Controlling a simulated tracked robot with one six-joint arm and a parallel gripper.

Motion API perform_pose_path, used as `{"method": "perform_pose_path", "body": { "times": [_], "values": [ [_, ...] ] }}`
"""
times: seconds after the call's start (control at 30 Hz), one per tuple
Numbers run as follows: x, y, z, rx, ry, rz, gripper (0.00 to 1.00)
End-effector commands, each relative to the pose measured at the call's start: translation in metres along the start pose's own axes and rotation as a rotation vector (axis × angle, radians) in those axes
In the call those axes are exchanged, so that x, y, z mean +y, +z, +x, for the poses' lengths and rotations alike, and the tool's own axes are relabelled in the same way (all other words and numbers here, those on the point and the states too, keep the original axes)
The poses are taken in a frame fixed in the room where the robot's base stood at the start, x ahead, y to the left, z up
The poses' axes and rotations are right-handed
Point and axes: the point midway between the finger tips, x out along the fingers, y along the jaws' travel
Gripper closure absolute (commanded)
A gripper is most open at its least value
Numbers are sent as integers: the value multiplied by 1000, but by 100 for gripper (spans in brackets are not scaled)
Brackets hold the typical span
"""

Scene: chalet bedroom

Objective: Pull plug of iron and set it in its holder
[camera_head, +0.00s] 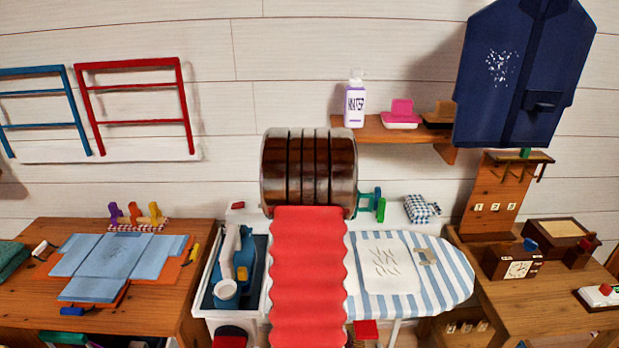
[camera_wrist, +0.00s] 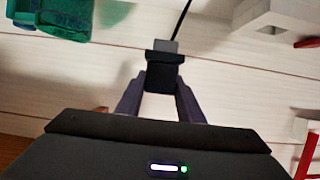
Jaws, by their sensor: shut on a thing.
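My gripper (camera_wrist: 162,88) is shut on a black plug (camera_wrist: 163,72) in the wrist view, with a dark cord (camera_wrist: 182,20) running up from it. The plug is held against the pale plank wall background, and no socket touches it in this view. In the head view my own arm hides the gripper and plug. The iron, seemingly the white and blue appliance (camera_head: 240,262), lies in a white-rimmed tray left of my arm. A green bracket (camera_head: 371,204) on the wall right of my arm may be the holder; a green part (camera_wrist: 52,14) also shows in the wrist view.
A pale block (camera_wrist: 275,17) is at upper right in the wrist view. The striped ironing board (camera_head: 452,278) stands right of my arm. A shelf (camera_head: 400,131) and a hanging navy garment (camera_head: 515,75) are on the wall. Wooden tables (camera_head: 165,290) flank the scene.

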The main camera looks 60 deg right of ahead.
Motion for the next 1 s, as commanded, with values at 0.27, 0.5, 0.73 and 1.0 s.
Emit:
{"method": "perform_pose_path", "body": {
  "times": [0.27,0.5,0.73,1.0],
  "values": [
    [1,12,5,-2,1,0,89],
    [1,21,8,-2,1,0,89],
    [1,30,12,-1,2,0,89],
    [2,40,17,-1,2,0,89]
  ]
}}
